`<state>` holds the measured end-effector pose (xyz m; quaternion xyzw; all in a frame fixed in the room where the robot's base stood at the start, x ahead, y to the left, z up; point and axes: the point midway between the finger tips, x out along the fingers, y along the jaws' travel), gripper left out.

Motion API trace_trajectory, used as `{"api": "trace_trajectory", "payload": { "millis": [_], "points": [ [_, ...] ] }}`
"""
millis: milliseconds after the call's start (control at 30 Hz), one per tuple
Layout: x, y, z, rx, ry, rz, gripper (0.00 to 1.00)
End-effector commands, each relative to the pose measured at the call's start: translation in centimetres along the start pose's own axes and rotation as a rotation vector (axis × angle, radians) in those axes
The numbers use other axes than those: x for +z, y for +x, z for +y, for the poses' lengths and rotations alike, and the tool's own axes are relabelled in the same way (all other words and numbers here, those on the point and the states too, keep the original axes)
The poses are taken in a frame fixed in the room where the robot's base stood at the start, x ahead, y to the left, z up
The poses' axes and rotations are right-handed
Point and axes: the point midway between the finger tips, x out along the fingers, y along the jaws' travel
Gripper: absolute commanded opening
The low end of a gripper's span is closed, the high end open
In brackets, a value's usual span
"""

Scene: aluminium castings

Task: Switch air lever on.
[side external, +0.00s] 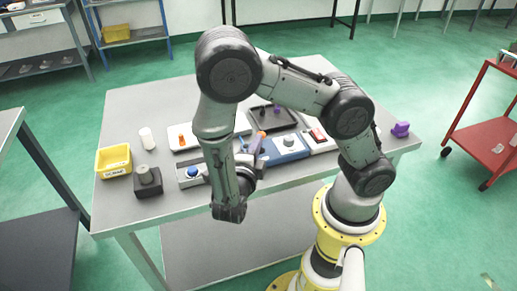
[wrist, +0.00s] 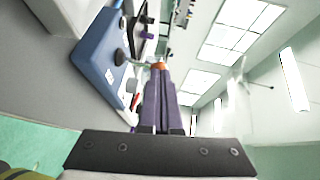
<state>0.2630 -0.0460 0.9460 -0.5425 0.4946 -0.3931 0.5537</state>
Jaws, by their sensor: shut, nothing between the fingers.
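A blue box (wrist: 103,58) with dark knobs stands left of my fingers in the wrist view. In the side view the blue box (side external: 283,153) is on the table, with a grey knob on top. A thin lever with an orange end (wrist: 158,65) reaches out from the box's face in the wrist view. My gripper (wrist: 161,72) has two purple fingers, shut together and empty. Their tips are at or very close to the orange end; I cannot tell if they touch. In the side view my gripper (side external: 261,140) is at the box's left end, partly hidden by my arm.
On the table (side external: 125,205) are a yellow bin (side external: 113,161), a dark block with a round knob (side external: 147,181), a white cylinder (side external: 147,138), a dark tray (side external: 272,118) and a purple part (side external: 400,129). A red cart (side external: 484,146) stands at right.

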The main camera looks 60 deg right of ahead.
Motion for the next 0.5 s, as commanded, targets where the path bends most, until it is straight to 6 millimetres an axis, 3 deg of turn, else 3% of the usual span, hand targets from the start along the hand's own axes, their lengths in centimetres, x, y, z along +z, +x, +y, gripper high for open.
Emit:
{"api": "trace_trajectory", "payload": {
  "millis": [367, 500],
  "points": [
    [1.2, 1.9, -1.4, 0.275, -0.168, 0.003, 0.00],
    [1.1, 1.8, -1.3, 0.263, -0.173, 0.000, 0.00]
  ]
}}
